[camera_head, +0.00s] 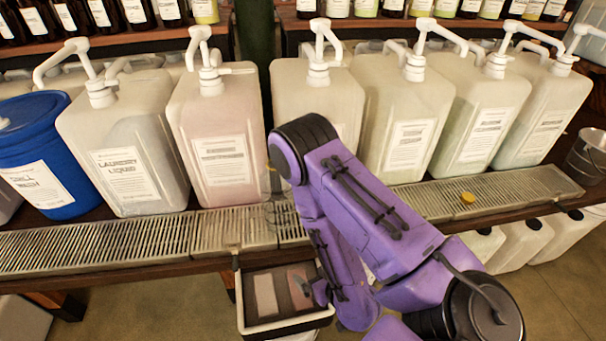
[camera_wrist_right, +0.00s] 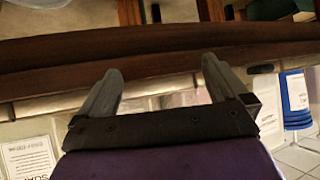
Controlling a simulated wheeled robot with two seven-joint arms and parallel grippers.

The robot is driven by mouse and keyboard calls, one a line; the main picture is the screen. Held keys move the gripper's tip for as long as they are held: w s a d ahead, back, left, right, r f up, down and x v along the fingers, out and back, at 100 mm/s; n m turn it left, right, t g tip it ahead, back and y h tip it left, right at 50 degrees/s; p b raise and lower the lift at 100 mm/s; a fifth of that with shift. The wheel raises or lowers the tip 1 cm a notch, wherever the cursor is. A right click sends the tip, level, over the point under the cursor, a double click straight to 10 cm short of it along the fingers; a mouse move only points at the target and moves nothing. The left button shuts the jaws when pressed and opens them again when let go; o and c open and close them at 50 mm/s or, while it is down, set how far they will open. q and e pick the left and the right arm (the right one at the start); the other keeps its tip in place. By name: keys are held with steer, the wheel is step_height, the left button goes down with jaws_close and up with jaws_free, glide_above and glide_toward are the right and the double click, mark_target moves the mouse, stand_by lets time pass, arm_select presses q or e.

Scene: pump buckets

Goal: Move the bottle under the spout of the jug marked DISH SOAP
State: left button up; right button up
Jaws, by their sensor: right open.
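A row of pump jugs stands behind the drip tray. One reads LAUNDRY LIQUID (camera_head: 122,140); a pinkish jug (camera_head: 218,125) and several others have labels too small to read. The middle jug (camera_head: 318,95) has its label mostly hidden by my right arm. I cannot tell which jug is DISH SOAP. I cannot make out the task's bottle on the tray; my arm hides part of it. My right gripper's fingers are apart and empty in the wrist view (camera_wrist_right: 162,66), below a dark wooden edge. My left gripper is not in view.
The metal drip tray (camera_head: 100,240) runs along the bench, with a small yellow object (camera_head: 468,197) on its right part. A blue tub (camera_head: 40,150) stands left, a metal bucket (camera_head: 588,155) right. A bin (camera_head: 285,325) hangs below the front edge. Bottles (camera_head: 130,12) line the back shelf.

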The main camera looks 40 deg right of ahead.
steer(key=w+r+n+t, duration=0.1)
steer(key=w+r+t, duration=0.2)
steer(key=w+r, duration=0.15)
steer(key=t, duration=0.5)
glide_toward(287, 204)
steer(key=w, duration=0.3)
steer(key=shift+w+d+r+n+y+b, duration=0.1)
steer(key=shift+d+n+y+b, duration=0.2)
steer(key=shift+d+n+y, duration=0.1)
steer(key=w+b, duration=0.3)
steer(key=w, duration=0.2)
steer(key=shift+w+d+b, duration=0.2)
steer(key=shift+w+b, duration=0.15)
steer(key=shift+b, duration=0.05)
steer(key=w+p, duration=0.2)
steer(key=w, duration=0.2)
steer(key=shift+d+r, duration=0.1)
steer(key=shift+w+p, duration=0.3)
steer(key=shift+w, duration=0.15)
